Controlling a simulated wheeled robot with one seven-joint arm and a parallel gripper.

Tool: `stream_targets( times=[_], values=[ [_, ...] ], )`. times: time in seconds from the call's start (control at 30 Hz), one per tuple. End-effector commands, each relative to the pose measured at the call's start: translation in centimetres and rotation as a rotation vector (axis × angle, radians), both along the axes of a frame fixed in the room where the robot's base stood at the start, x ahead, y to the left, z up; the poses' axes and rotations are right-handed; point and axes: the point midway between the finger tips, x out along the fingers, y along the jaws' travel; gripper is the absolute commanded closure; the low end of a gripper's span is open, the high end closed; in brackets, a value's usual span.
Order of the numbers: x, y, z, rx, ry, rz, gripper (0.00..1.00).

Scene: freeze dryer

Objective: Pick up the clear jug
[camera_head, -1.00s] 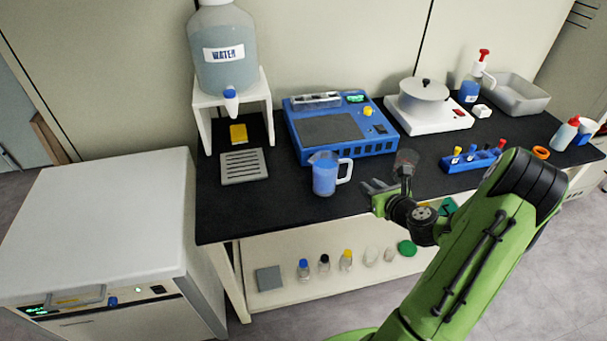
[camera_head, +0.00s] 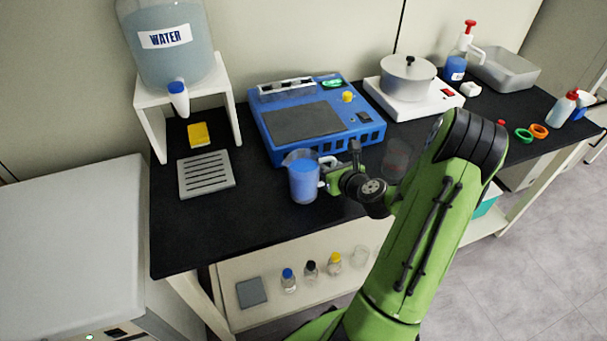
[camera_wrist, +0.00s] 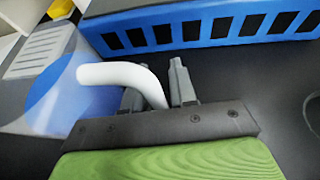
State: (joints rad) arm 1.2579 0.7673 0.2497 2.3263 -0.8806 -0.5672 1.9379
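The clear jug (camera_head: 304,182), holding blue liquid, stands upright on the black bench top in front of the blue device. Its white handle points right, toward my gripper (camera_head: 327,172). In the wrist view, the jug's clear body (camera_wrist: 75,105) is at the left. Its white handle (camera_wrist: 120,73) curves over to my gripper's fingers (camera_wrist: 155,82). The fingers are apart, with the handle's end in or above the gap between them; contact is not clear. The handle hides part of the left finger.
The blue device (camera_head: 318,120) is close behind the jug. A clear beaker (camera_head: 397,158) stands to the right, partly behind my arm. A water tank (camera_head: 168,45) on a white stand and a grey slotted plate (camera_head: 206,173) are at left.

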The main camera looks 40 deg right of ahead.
Motion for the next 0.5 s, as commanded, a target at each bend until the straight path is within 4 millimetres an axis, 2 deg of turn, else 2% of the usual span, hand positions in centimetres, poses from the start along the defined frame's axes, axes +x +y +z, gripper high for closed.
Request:
stream_targets(
  times=[0.07,0.23,0.5],
  values=[
    [-0.05,-0.04,0.20,0.000,0.000,-0.001,0.74],
    [-0.05,-0.03,0.20,0.000,0.001,-0.001,1.00],
    [-0.11,-0.01,0.06,0.000,0.004,0.000,1.00]
  ],
)
